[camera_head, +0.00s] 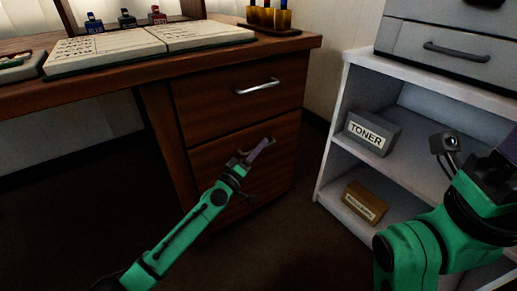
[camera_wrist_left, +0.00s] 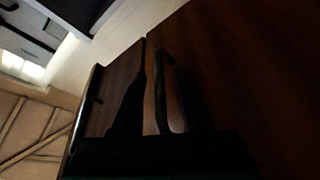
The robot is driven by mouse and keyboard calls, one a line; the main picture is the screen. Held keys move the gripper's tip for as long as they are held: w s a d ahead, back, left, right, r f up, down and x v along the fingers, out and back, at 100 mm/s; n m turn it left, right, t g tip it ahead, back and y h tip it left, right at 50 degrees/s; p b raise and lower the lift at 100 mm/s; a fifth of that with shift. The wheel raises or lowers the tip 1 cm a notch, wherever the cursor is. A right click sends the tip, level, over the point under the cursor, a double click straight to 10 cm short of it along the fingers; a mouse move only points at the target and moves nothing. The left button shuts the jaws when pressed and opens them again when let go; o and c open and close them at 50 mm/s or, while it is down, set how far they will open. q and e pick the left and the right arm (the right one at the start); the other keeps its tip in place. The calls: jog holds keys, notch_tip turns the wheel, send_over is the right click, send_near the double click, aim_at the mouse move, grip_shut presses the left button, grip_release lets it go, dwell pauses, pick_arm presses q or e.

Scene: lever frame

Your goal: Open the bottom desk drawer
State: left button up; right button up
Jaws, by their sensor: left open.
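The bottom drawer (camera_head: 215,158) is the lower dark-brown wooden front of the desk and looks flush with it. My left gripper (camera_head: 258,150) is open at the upper middle of this front, by its handle, which it mostly hides. In the left wrist view the bar handle (camera_wrist_left: 161,95) stands close beside a dark finger, against the brown wood. I cannot tell whether they touch. The upper drawer (camera_head: 215,98) is shut and has a silver handle (camera_head: 257,87). My right arm is at the lower right; its fingers are not clearly visible.
A white shelf unit (camera_head: 335,125) stands right of the desk, holding a grey TONER box (camera_head: 371,133) and a brown box (camera_head: 364,203). A grey printer-like unit (camera_head: 450,50) sits on top. An open book (camera_head: 150,42) lies on the desk. Dark floor in front is clear.

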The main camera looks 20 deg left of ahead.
pick_arm(q)
grip_shut()
jog(key=shift+f, duration=0.1)
dwell(1.2)
